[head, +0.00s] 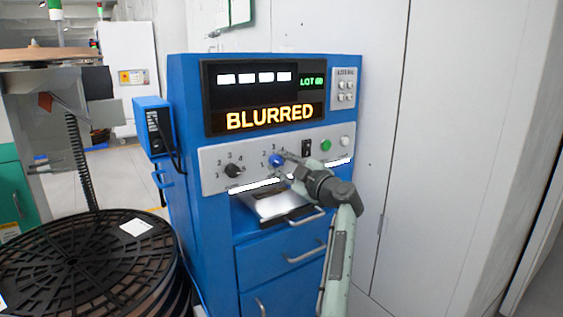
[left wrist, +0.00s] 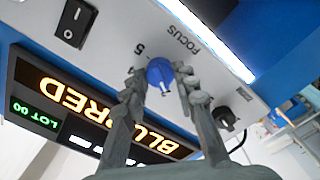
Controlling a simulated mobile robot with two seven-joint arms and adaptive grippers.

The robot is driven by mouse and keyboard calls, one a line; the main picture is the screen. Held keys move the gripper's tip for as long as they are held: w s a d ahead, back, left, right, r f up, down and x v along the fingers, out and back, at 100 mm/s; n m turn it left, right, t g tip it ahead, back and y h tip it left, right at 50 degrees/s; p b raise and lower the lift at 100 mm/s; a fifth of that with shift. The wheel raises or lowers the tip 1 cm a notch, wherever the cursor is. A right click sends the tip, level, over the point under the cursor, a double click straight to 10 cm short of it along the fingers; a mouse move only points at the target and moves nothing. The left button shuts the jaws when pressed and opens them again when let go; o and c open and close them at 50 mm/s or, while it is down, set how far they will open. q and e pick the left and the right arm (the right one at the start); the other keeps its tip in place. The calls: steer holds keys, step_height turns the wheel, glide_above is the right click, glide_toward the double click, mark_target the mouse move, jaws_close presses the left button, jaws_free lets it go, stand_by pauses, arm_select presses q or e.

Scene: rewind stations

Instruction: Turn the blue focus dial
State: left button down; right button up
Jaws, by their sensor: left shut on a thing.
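The blue focus dial (head: 276,160) sits on the light grey control panel (head: 212,172) of a blue cabinet, with small numbers around it. My left gripper (head: 286,160) is at the dial, its arm rising from the lower right. In the left wrist view, the dial (left wrist: 159,72) shows between the two fingers of my left gripper (left wrist: 160,80), next to the printed word FOCUS. The fingers are shut on it, one on each side. The screen (head: 268,96) above reads BLURRED in orange. My right gripper is not in view.
A black dial (head: 233,171) sits left of the blue one. A black rocker switch (head: 307,148), a green button (head: 326,145) and a white button (head: 345,142) sit to the right. Drawers with handles are below. A black reel (head: 85,262) stands at the lower left.

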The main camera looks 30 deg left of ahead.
arm_select(q)
steer(key=n+p, duration=0.1)
steer(key=n, duration=0.2)
steer(key=shift+n, duration=2.6)
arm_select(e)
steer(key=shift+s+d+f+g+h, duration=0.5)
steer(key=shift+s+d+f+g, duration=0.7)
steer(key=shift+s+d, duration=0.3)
arm_select(q)
steer(key=c, duration=1.2)
jaws_free()
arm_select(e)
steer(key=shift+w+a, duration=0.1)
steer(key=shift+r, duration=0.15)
